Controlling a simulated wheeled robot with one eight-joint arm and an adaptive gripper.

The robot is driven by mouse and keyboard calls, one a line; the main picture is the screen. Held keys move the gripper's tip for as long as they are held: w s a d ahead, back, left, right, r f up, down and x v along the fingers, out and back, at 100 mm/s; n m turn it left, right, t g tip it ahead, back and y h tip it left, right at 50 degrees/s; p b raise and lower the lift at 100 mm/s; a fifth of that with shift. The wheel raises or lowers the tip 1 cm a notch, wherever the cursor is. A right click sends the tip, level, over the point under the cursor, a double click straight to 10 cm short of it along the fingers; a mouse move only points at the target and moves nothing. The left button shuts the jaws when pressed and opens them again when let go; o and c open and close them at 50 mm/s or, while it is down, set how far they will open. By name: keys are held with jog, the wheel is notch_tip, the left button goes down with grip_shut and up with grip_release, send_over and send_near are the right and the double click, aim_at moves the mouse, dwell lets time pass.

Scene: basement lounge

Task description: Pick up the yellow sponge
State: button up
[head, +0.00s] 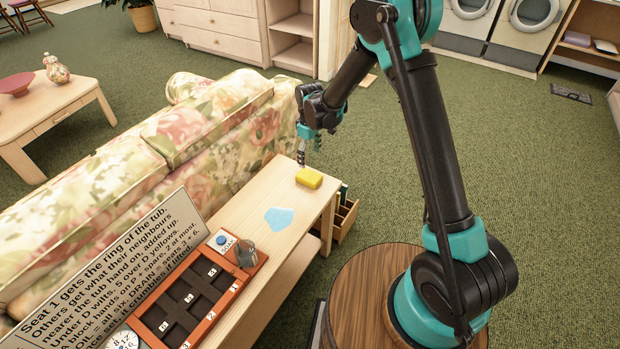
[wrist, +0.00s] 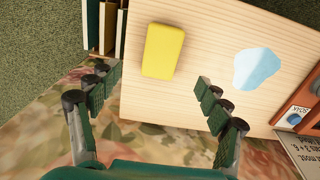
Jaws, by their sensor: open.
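The yellow sponge (head: 309,178) lies flat on the light wooden console table (head: 270,249) behind the floral sofa, near the table's far end. In the wrist view the sponge (wrist: 163,51) shows whole, ahead of the fingers and between their lines, a little nearer the left finger. My gripper (head: 309,152) is above the table's far end, close to the sponge and apart from it. In the wrist view my gripper (wrist: 158,92) has its two fingers spread wide, with nothing between them.
A light blue flat patch (head: 279,217) lies on the table near the sponge. The floral sofa (head: 200,140) runs along the table's left side. Books (head: 344,195) sit in a low box beside the table.

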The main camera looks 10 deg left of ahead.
aim_at(309, 175)
notch_tip(309, 175, down, 11)
jog(key=shift+s+a+r, duration=0.1)
jog(key=shift+r, duration=0.05)
dwell(0.4)
jog(key=shift+c, duration=0.3)
jog(key=c, duration=0.9)
